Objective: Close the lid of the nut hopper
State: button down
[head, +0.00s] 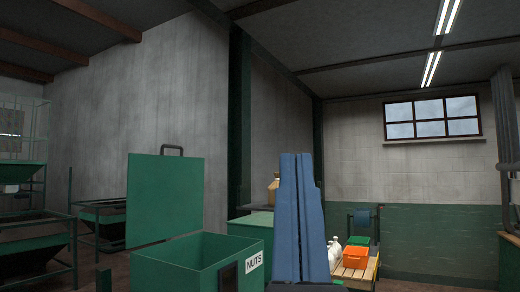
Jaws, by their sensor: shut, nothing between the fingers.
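The nut hopper (190,265) is a green open-topped box with a white "NUTS" label (254,262) at its right corner. Its green lid (165,200) stands open and upright at the back left of the box. A dark handle (172,147) sits on the lid's top edge. My gripper (299,157) is blue and points upward, to the right of the hopper and apart from the lid in the picture. Its two fingers are together with nothing between them. The hopper's floor and contents are hidden.
A green cabinet (251,222) with a tan jug (274,188) stands behind the hopper. A wooden pallet (352,274) at right carries an orange crate (355,257), a green crate (358,240) and white bottles (334,252). Green frames (100,218) stand at left.

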aim_at(165, 196)
jog(key=i+j+z, duration=0.15)
jog(key=j, duration=0.25)
jog(key=i+j+z, duration=0.15)
jog(key=j, duration=0.3)
jog(key=i+j+z, duration=0.15)
jog(key=j, duration=0.25)
jog(key=i+j+z, duration=0.15)
jog(key=j, duration=0.35)
jog(key=i+j+z, duration=0.15)
jog(key=j, duration=0.3)
jog(key=i+j, duration=0.1)
jog(key=j, duration=0.9)
jog(key=i+j, duration=0.15)
jog(key=j, duration=0.35)
jog(key=i+j, duration=0.1)
jog(key=j, duration=0.4)
